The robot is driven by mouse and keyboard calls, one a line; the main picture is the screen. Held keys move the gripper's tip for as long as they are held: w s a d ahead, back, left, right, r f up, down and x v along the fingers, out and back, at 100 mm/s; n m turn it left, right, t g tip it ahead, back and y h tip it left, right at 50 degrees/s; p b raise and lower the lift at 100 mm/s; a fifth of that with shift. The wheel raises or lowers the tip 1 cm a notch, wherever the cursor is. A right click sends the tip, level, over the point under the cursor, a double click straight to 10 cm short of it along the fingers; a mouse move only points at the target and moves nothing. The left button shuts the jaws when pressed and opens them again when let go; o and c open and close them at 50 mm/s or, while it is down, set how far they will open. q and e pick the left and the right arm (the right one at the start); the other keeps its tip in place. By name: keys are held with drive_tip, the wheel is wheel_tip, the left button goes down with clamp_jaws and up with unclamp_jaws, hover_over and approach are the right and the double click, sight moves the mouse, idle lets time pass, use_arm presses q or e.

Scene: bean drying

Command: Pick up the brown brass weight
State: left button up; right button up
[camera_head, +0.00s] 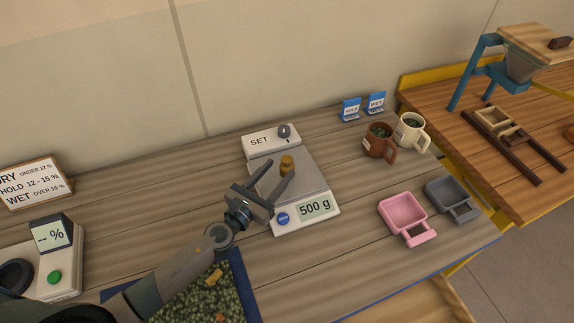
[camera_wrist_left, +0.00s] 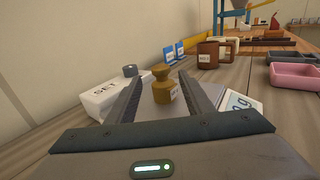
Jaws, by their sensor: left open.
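The brown brass weight (camera_head: 287,163) stands upright on the plate of the white scale (camera_head: 306,184), whose display reads 500 g. In the left wrist view the weight (camera_wrist_left: 163,86) is knobbed, with a pale label, and stands between my two fingers. My left gripper (camera_head: 272,178) is open, its fingers on either side of the weight, with a gap visible on each side in the wrist view. My right gripper is not in view.
A tray of green beans (camera_head: 242,290) lies under my left arm. A brown mug (camera_head: 378,141), a cream mug (camera_head: 411,132), a pink scoop (camera_head: 404,215) and a grey scoop (camera_head: 451,200) stand to the right. A moisture meter (camera_head: 66,262) is at left.

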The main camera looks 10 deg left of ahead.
sight(287, 161)
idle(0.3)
use_arm(q)
drive_tip(key=shift+w+d+r, duration=0.1)
drive_tip(key=shift+w, duration=0.15)
drive_tip(key=shift+p+x, duration=0.5)
drive_tip(key=shift+x, duration=1.85)
drive_tip(key=shift+d, duration=0.1)
drive_tip(key=shift+s, duration=0.1)
clamp_jaws()
